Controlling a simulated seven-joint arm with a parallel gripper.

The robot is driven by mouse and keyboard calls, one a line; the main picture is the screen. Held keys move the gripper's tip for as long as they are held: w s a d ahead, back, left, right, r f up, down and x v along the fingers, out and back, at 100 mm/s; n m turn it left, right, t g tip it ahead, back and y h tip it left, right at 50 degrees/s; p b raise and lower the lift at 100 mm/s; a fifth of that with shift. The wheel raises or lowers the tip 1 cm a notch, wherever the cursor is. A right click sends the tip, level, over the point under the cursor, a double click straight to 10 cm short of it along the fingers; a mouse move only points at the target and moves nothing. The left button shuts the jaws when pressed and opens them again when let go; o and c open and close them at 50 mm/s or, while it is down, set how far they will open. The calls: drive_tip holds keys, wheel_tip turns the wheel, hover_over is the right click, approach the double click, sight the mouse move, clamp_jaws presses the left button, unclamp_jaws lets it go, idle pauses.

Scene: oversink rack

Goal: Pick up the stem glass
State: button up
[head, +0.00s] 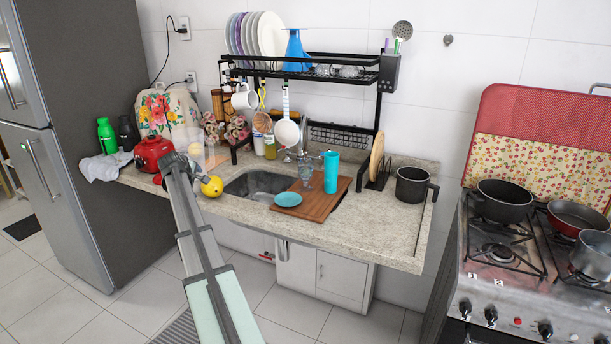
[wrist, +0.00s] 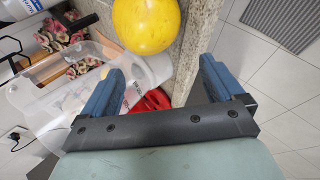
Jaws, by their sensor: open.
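The stem glass (head: 305,171) is clear and seems to stand upright on the wooden board (head: 322,203), left of a cyan tumbler (head: 330,172) and behind a small cyan plate (head: 288,199). Its fine outline is hard to make out in the head view, and it does not show in the wrist view. My gripper (head: 178,161) is over the counter's left part, well left of the glass, beyond the sink. In the wrist view its two blue fingers (wrist: 162,78) are apart with nothing held between them.
A yellow round item (head: 212,187) lies at the counter edge close to my gripper; it also shows in the wrist view (wrist: 147,24). A red pot (head: 151,152) and a clear container (wrist: 50,92) are nearby. A black dish rack (head: 330,76) overhangs the sink (head: 250,186).

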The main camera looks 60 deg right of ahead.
drive_tip(key=shift+m, duration=0.5)
drive_tip(key=d+r, duration=0.1)
drive_tip(key=s+d+r, duration=0.1)
drive_tip(key=d+r, duration=0.1)
drive_tip(key=s+d+r, duration=0.1)
drive_tip(key=d+r, duration=0.1)
drive_tip(key=shift+s, duration=0.2)
drive_tip(key=s+d+r+m+g, duration=0.1)
drive_tip(key=s+d+r+m, duration=0.15)
drive_tip(key=s+d, duration=0.4)
wheel_tip(320, 180, up, 6)
drive_tip(key=m+g+y, duration=0.1)
drive_tip(key=m+y, duration=0.3)
drive_tip(key=m, duration=0.9)
hover_over(305, 165)
drive_tip(key=s+a, duration=0.1)
drive_tip(key=x, duration=0.8)
drive_tip(key=shift+a, duration=0.25)
drive_tip(key=shift+x, duration=2.8)
drive_tip(key=shift+w, duration=0.15)
drive_tip(key=c, duration=1.2)
drive_tip(key=shift+o, duration=0.2)
drive_tip(key=shift+r, duration=0.15)
